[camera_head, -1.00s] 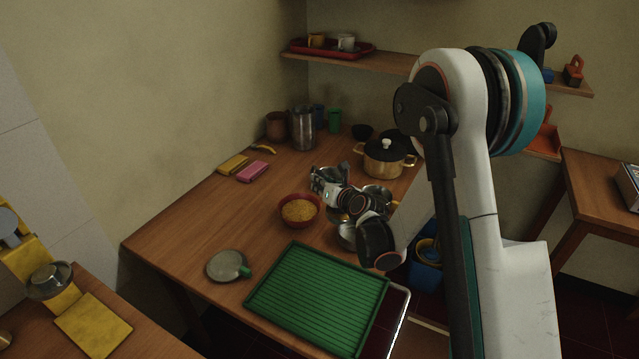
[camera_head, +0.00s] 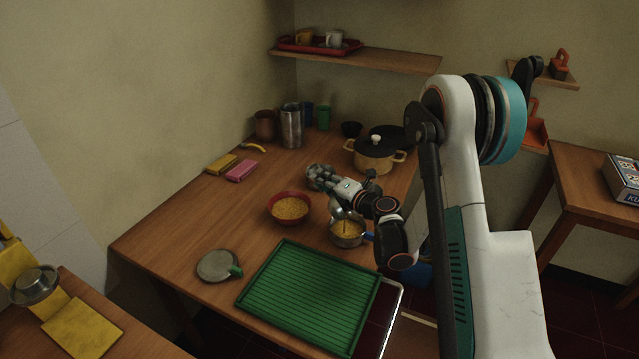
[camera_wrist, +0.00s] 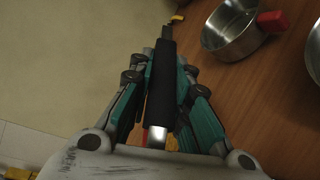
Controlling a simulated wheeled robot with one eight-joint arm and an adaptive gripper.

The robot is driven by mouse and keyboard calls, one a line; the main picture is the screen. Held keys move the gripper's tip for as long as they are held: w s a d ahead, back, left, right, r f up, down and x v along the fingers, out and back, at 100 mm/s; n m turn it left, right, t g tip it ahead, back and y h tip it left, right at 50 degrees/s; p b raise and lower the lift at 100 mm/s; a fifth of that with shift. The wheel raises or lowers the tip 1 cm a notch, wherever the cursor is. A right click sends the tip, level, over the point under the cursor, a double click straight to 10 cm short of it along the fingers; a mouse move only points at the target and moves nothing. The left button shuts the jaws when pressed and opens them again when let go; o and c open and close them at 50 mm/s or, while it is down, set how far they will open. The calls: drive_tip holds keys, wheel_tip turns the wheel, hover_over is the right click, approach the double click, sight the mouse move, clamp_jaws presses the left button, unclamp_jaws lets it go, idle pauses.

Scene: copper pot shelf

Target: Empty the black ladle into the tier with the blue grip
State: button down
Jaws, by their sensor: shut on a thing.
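My gripper (camera_head: 322,177) is over the table, left of the gold pot. In the wrist view it (camera_wrist: 160,90) is shut on the black handle (camera_wrist: 163,85) of the ladle. A short metal piece shows at the handle's lower end; the ladle's bowl is not clearly visible. A round metal tier (camera_head: 346,236) with a blue grip (camera_head: 367,236) stands below and right of my gripper in the head view. Yellow contents (camera_head: 347,228) show in it. A metal tier (camera_wrist: 232,28) with a red grip (camera_wrist: 272,21) stands to the right in the wrist view.
A red bowl (camera_head: 289,216) of yellow grain stands left of the blue-grip tier. A green ribbed tray (camera_head: 308,298) and a grey lid with green grip (camera_head: 217,264) lie in front. A lidded gold pot (camera_head: 374,158) and metal pitcher (camera_head: 291,128) stand behind.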

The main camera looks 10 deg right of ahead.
drive_tip(key=m, duration=0.2)
drive_tip(key=d+m+t+y, duration=0.1)
drive_tip(key=m, duration=0.1)
drive_tip(key=d+m, duration=0.1)
drive_tip(key=shift+w+m+t, duration=0.2)
drive_tip(key=shift+m+t, duration=0.2)
idle(0.9)
